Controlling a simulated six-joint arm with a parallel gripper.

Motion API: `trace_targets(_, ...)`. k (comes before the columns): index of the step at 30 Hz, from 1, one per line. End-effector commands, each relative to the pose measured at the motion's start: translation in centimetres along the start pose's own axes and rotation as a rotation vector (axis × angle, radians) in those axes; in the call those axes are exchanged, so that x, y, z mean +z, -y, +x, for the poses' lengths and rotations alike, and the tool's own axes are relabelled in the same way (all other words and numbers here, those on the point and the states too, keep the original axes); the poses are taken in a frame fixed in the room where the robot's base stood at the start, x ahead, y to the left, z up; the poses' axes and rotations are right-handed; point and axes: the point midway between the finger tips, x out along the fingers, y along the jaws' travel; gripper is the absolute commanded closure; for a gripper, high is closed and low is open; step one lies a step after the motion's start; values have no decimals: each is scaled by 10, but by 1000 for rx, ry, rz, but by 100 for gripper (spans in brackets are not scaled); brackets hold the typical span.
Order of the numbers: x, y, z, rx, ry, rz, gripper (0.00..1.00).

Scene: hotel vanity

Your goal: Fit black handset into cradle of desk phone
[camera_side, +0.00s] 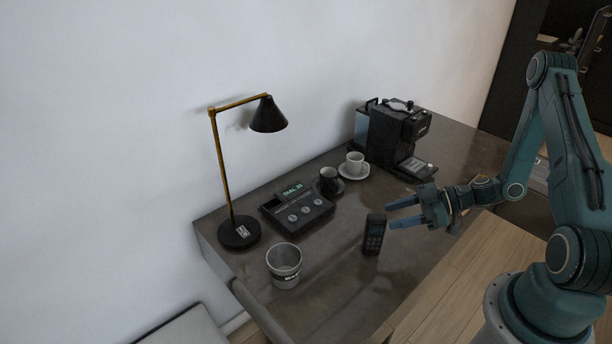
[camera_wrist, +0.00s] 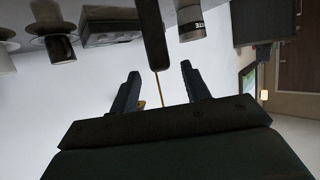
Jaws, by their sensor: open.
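The black handset (camera_side: 374,235) stands upright on the dark vanity top, keypad facing the side camera. It also shows in the wrist view (camera_wrist: 152,36) as a dark bar hanging from the top, since that picture is upside down. My gripper (camera_side: 392,212) is open and empty, level, just right of the handset with its fingers pointing at it. In the wrist view (camera_wrist: 160,73) the handset lines up with the gap between the fingertips. The desk phone (camera_side: 298,211) lies to the left with a lit display and round buttons; it is partly seen in the wrist view (camera_wrist: 111,37).
A brass and black lamp (camera_side: 239,233) stands at the left end. A grey cup with lettering (camera_side: 284,267) stands in front of the phone. A black cup (camera_side: 328,180), a white cup (camera_side: 355,162) and a coffee machine (camera_side: 394,132) stand behind. The counter between handset and phone is clear.

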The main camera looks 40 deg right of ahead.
Motion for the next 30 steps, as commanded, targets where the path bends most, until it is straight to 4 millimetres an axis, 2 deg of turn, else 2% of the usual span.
trace_targets(6,0,0,0,0,0,0,53)
trace_targets(7,0,0,0,0,0,0,49)
trace_targets(17,2,0,1,-1,-3,1,49)
trace_targets(30,38,0,13,-2,-80,4,49)
